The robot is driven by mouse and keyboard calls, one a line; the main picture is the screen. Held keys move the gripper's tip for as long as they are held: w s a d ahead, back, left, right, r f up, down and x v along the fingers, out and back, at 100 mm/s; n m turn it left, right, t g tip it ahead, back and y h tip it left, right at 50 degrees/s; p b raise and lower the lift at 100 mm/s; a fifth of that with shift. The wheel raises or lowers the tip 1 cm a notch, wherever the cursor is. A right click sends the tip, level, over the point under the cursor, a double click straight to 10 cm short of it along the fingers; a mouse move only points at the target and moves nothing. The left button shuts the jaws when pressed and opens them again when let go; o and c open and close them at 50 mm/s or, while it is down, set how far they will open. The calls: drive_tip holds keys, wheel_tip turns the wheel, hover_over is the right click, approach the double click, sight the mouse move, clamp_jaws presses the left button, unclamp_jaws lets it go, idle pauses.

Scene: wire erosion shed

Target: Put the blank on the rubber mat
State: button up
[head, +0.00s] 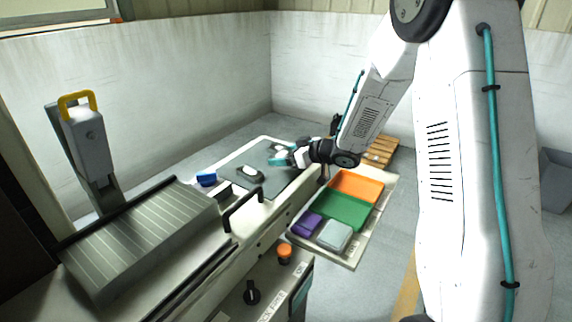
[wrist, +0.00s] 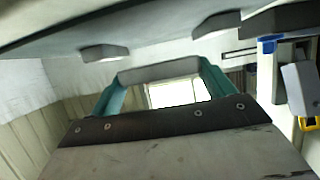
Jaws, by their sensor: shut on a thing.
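My gripper (head: 280,159) has teal fingers and reaches over the far right part of the rubber mat (head: 281,181), a dark grey-green sheet on the pale bench. In the wrist view, my gripper (wrist: 160,75) is shut on the blank (wrist: 158,72), a grey bar spanning the gap between the two teal fingers. The blank looks held clear of the surface at the top of that view, though the height is hard to judge. In the head view, the blank is too small and covered to make out surely.
A pale and dark rounded object (head: 250,173) lies on the mat. A blue block (head: 206,179) stands near its left edge. Orange (head: 357,184), green (head: 343,209), purple (head: 307,223) and grey (head: 334,236) trays sit on a board at the right. A ribbed machine cover (head: 140,240) fills the near left.

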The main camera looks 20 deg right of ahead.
sight(286, 170)
drive_tip(key=shift+w+f, duration=0.2)
drive_tip(key=shift+f, duration=1.55)
drive_tip(key=o, duration=1.1)
drive_tip(key=shift+f, duration=0.15)
